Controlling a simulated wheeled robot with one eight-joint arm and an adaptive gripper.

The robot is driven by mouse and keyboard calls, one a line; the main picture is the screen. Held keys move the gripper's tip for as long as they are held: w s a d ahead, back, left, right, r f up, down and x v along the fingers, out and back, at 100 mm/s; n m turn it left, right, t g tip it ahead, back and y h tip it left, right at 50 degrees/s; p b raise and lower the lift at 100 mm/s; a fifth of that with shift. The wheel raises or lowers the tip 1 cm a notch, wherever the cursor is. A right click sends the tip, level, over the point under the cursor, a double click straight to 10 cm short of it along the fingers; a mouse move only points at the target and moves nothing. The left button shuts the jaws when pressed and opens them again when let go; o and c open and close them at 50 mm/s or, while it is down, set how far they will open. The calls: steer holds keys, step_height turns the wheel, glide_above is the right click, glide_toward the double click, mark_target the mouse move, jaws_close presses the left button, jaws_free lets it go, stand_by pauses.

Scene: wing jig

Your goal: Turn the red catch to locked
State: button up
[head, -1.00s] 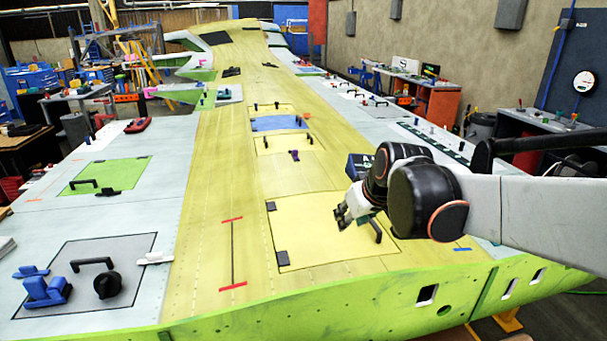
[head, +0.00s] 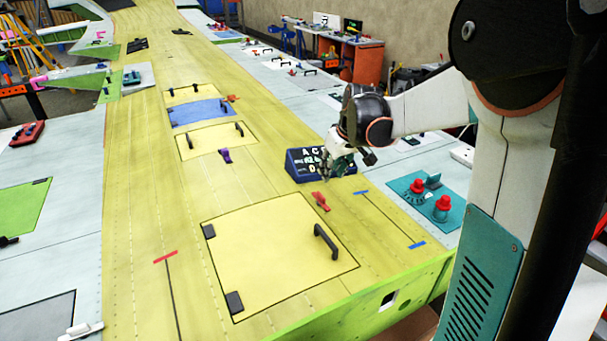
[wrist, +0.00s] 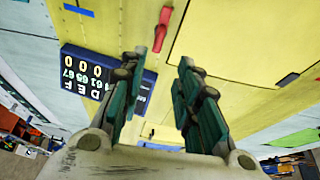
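The red catch (head: 320,201) is a small red handle on the yellow wing skin, just beyond the far right corner of the large yellow hatch panel (head: 265,235). In the wrist view the red catch (wrist: 163,29) lies at the top, past the fingertips and beside the panel's edge. My gripper (head: 332,172) is above the wing, beyond the catch and close to the dark blue box, apart from the catch. In the wrist view my gripper (wrist: 161,60) has its two teal-padded fingers spread, with nothing between them.
A dark blue lettered box (head: 305,165) stands beside my gripper. The panel has a black handle (head: 326,241). A purple catch (head: 225,155) is further left. A teal plate with red knobs (head: 428,200) is to the right. The yellow skin left of the red catch is clear.

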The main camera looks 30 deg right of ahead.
mark_target(321, 195)
steer(key=b+x, duration=0.1)
steer(key=x, duration=1.2)
steer(key=shift+f, duration=0.2)
jaws_close()
